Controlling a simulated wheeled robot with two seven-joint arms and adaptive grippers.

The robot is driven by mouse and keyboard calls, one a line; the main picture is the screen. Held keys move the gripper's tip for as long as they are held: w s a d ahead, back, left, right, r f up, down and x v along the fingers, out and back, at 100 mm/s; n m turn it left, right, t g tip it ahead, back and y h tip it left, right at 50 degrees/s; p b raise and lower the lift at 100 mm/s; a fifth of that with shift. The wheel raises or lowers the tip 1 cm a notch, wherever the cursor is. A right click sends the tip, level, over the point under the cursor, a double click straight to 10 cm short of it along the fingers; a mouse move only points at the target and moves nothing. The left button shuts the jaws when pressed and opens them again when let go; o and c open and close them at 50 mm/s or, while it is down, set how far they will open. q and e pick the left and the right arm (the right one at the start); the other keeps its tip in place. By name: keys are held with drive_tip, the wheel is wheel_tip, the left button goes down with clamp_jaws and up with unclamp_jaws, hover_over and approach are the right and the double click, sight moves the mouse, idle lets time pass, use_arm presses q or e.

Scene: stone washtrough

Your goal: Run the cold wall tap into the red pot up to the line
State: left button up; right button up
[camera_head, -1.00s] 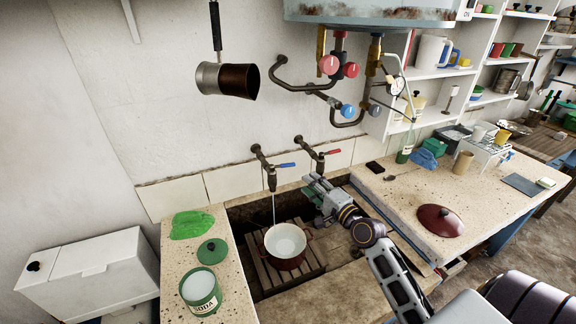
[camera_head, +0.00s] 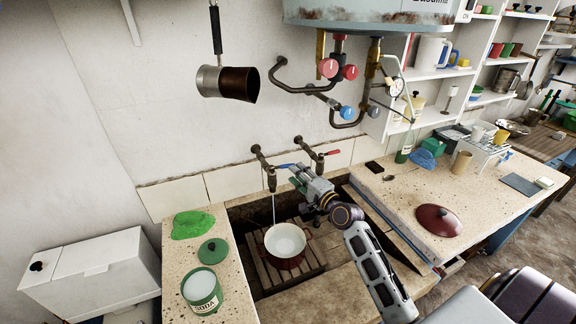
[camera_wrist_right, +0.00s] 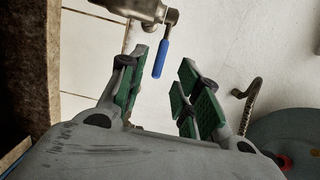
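The red pot (camera_head: 285,263), pale inside, stands upright on a wooden slatted rack in the trough under the left wall tap (camera_head: 270,178). A thin stream of water falls from that tap into the pot. I cannot make out the line or the water level. The tap's blue lever (camera_wrist_right: 162,58) points right from it, partly hidden by my right gripper in the head view. My right gripper (camera_head: 297,174) is open and empty at the lever. In the right wrist view its green-padded fingers are apart, with the lever near the left finger. My left gripper is not in view.
A second tap with a red lever (camera_head: 333,152) is close behind my right gripper. The left counter holds a green soda tin (camera_head: 201,291), its lid (camera_head: 212,251) and a green cloth (camera_head: 193,225). A dark red lid (camera_head: 439,220) lies on the right counter.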

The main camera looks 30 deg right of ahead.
sight(288, 166)
drive_tip(key=shift+w+a+p, duration=0.2)
drive_tip(key=shift+w+a, duration=0.05)
drive_tip(key=shift+w, duration=1.35)
drive_tip(key=shift+w+a+p, duration=0.2)
drive_tip(key=shift+w, duration=1.4)
drive_tip(key=shift+c, duration=0.5)
clamp_jaws()
